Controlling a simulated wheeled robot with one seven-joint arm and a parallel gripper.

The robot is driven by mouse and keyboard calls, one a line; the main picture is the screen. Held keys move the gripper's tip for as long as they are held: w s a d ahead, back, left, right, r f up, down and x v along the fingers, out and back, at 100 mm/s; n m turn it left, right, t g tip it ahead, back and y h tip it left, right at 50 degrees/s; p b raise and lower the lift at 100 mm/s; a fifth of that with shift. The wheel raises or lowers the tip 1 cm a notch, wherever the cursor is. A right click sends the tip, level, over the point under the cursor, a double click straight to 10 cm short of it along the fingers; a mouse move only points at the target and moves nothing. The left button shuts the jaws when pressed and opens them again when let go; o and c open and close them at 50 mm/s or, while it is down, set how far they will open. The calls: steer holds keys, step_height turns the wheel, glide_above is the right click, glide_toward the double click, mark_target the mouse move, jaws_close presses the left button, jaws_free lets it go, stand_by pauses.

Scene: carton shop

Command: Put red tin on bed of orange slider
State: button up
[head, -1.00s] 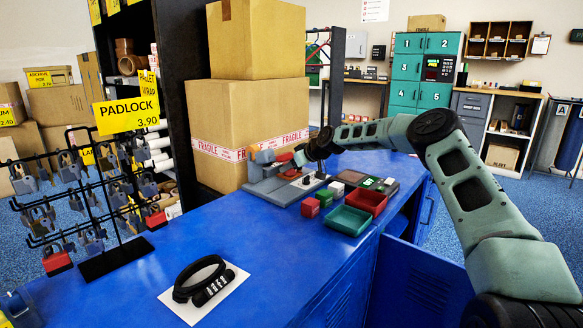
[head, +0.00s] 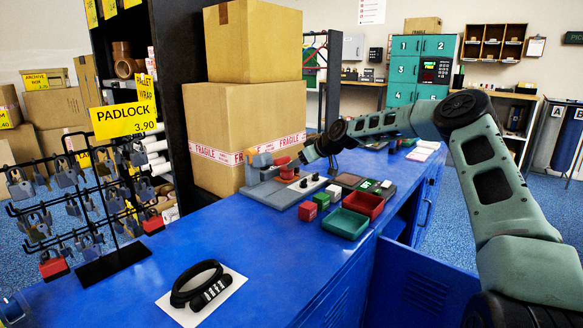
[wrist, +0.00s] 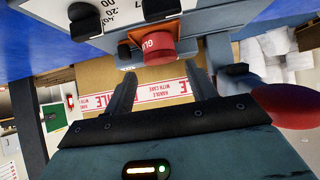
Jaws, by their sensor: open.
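The red tin (wrist: 158,45), with a partly visible "GLU" label, lies just beyond my fingertips in the wrist view. It also shows in the head view (head: 283,161) on the grey machine at the back of the blue counter. An orange part (head: 262,160) of that machine, seemingly the orange slider, is beside the tin. The tin hides much of the orange in the wrist view, so I cannot tell how it is seated there. My gripper (wrist: 161,82) is open, and its two fingers are apart with nothing between them. It also shows in the head view (head: 304,158).
Stacked cartons (head: 245,120) stand behind the machine. A red block (head: 308,211), a green tray (head: 345,223) and a red tray (head: 363,203) sit in front. A large red rounded thing (wrist: 298,106) is close at the wrist view's right. The counter's front left has free room around a black lock.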

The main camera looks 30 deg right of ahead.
steer(key=v, duration=0.5)
steer(key=shift+s+r, duration=0.25)
steer(key=shift+s, duration=0.05)
